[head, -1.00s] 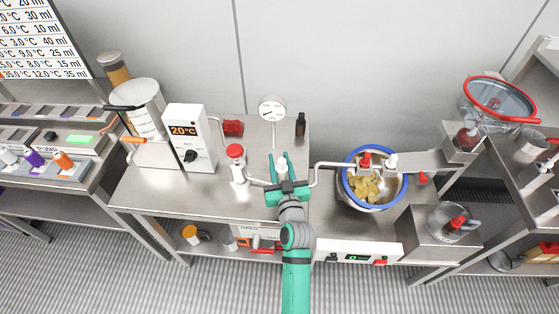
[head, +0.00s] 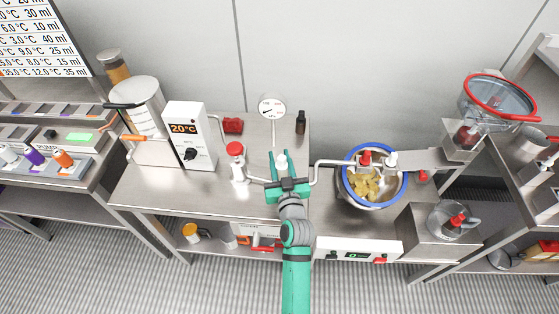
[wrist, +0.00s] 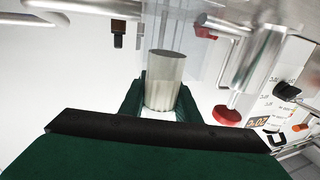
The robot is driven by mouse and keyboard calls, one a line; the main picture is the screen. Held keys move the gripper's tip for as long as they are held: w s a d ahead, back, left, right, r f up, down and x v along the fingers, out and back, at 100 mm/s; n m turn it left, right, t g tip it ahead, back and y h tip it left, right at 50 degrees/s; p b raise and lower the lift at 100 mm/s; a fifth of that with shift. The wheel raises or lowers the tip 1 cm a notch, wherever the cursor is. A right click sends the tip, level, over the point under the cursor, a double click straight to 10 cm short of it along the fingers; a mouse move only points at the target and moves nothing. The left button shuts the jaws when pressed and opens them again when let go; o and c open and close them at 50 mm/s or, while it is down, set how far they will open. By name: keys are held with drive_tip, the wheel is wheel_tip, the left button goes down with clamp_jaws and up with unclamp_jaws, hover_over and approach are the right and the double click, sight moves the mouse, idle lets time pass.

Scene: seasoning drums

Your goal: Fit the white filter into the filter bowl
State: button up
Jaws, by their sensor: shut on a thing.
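My gripper (head: 282,162) is over the middle of the steel bench, its green fingers pointing towards the wall. It is shut on a pale cylinder, which looks like the white filter (wrist: 163,85). Clear, see-through surfaces (wrist: 185,28) show behind the cylinder in the wrist view. I cannot tell whether they are the filter bowl or whether the cylinder touches them.
A red-topped valve (head: 236,160) stands close left of my gripper, with pipes on both sides. A blue-rimmed drum (head: 347,187) with yellow pieces is at right. A 20°C controller (head: 188,137) is at left.

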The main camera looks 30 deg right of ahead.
sight(283, 175)
drive_tip(key=shift+r, duration=1.25)
drive_tip(key=shift+f, duration=1.9)
idle(0.9)
drive_tip(key=o, duration=1.1)
drive_tip(key=shift+f, duration=0.1)
drive_tip(key=v, duration=1.1)
drive_tip(key=s+a+f+n+y, duration=0.1)
drive_tip(key=s+a+y, duration=0.1)
drive_tip(key=s+a, duration=0.6)
drive_tip(key=s+a+n+g+y, duration=0.1)
drive_tip(key=s+a+y, duration=0.1)
drive_tip(key=s+a, duration=0.7)
drive_tip(key=s+a+f+n+y, duration=0.1)
drive_tip(key=s+a+n+y, duration=0.1)
drive_tip(key=s+a, duration=0.7)
drive_tip(key=shift+s+a+f, duration=0.25)
drive_tip(key=shift+s+f, duration=0.05)
drive_tip(key=shift+s, duration=0.2)
